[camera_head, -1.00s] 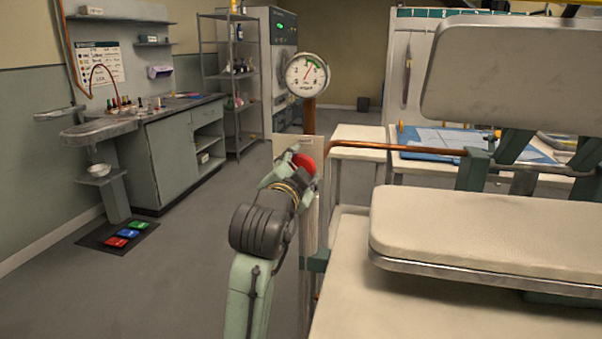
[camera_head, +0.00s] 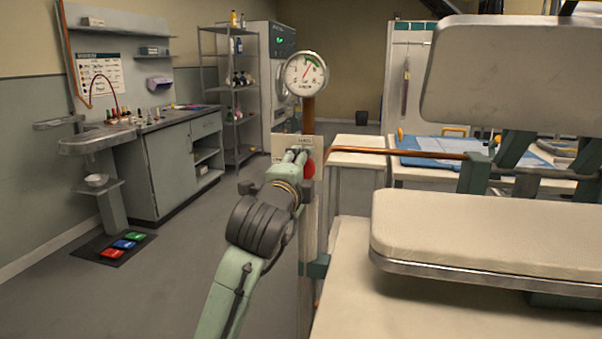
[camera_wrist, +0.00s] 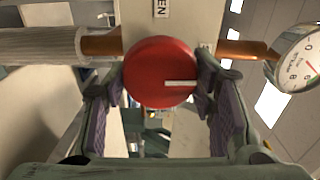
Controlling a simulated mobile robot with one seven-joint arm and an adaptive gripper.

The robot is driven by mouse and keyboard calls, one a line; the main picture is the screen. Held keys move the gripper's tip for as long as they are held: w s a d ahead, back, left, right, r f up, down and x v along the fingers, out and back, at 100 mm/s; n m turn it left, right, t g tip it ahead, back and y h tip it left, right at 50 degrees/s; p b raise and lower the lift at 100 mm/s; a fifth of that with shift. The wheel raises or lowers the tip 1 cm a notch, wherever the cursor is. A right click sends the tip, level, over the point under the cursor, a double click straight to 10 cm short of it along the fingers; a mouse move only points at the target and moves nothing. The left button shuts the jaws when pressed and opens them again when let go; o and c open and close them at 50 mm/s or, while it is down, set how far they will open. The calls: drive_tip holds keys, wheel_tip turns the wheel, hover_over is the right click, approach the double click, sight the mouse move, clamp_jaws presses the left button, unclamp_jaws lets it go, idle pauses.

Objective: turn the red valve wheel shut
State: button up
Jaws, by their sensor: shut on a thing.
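The red valve wheel (camera_wrist: 158,70) is a round red knob with a white line on its face, pointing right in the wrist view. It sits on a pale plate on the copper pipe. In the head view the wheel (camera_head: 309,168) is partly hidden by my gripper (camera_head: 296,160). In the wrist view my gripper (camera_wrist: 163,84) has one finger on each side of the wheel and is shut on it. The round gauge (camera_head: 306,74) above has a red needle pointing up and slightly right, near a green band.
A padded press with a cream lower board (camera_head: 480,235) and a raised upper pad (camera_head: 520,75) stands close on the right. A copper pipe (camera_head: 400,151) runs right from the valve. A counter (camera_head: 170,165) stands at the left.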

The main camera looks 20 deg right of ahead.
idle(0.4)
drive_tip(key=o, duration=1.2)
drive_tip(key=shift+c, duration=0.2)
drive_tip(key=shift+s, duration=0.1)
drive_tip(key=v, duration=1.2)
